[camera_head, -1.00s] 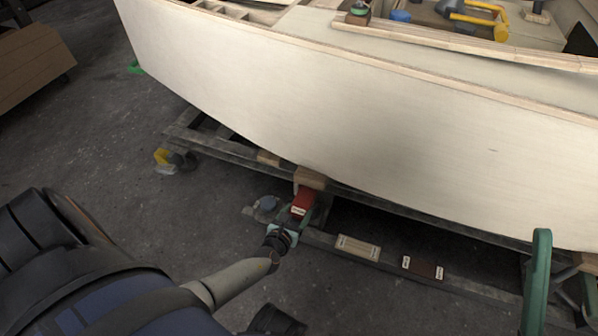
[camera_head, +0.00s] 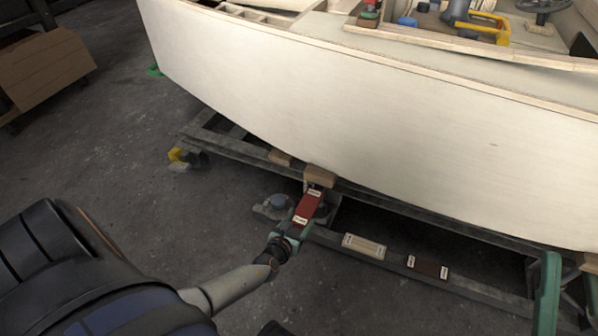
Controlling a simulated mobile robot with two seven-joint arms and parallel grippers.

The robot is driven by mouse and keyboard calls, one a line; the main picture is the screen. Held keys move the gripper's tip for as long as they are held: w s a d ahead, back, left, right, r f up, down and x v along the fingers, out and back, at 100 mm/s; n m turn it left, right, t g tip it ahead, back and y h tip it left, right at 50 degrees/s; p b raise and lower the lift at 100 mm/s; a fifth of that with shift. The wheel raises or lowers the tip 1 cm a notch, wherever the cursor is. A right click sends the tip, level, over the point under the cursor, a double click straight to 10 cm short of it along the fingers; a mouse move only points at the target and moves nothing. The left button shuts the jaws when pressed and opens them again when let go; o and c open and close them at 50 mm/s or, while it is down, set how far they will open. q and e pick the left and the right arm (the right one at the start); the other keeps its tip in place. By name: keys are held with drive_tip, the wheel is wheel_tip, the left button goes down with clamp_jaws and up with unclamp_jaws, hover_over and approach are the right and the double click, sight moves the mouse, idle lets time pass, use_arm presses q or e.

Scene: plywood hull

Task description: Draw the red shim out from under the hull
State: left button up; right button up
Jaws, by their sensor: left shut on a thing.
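The red shim (camera_head: 309,205) lies below the near side of the pale plywood hull (camera_head: 370,120), with white labels at both its ends. Its far end is close to a wooden block (camera_head: 320,177) under the hull; I cannot tell whether they touch. My left gripper (camera_head: 291,232) is shut on the shim's near end, and its jaws hide that end in part. My right gripper is not in view.
A grey cradle frame (camera_head: 240,150) carries the hull. A pale block (camera_head: 364,246) and a dark red-brown labelled piece (camera_head: 427,266) lie on its lower beam. A green upright part (camera_head: 548,290) stands at right. Open concrete floor (camera_head: 110,150) is at left.

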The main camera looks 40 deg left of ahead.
use_arm(q)
drive_tip(key=o, duration=1.4)
drive_tip(key=shift+o, duration=0.2)
drive_tip(key=p+v, duration=0.5)
drive_tip(key=v, duration=0.7)
drive_tip(key=shift+s, duration=0.25)
drive_tip(key=shift+d, duration=0.1)
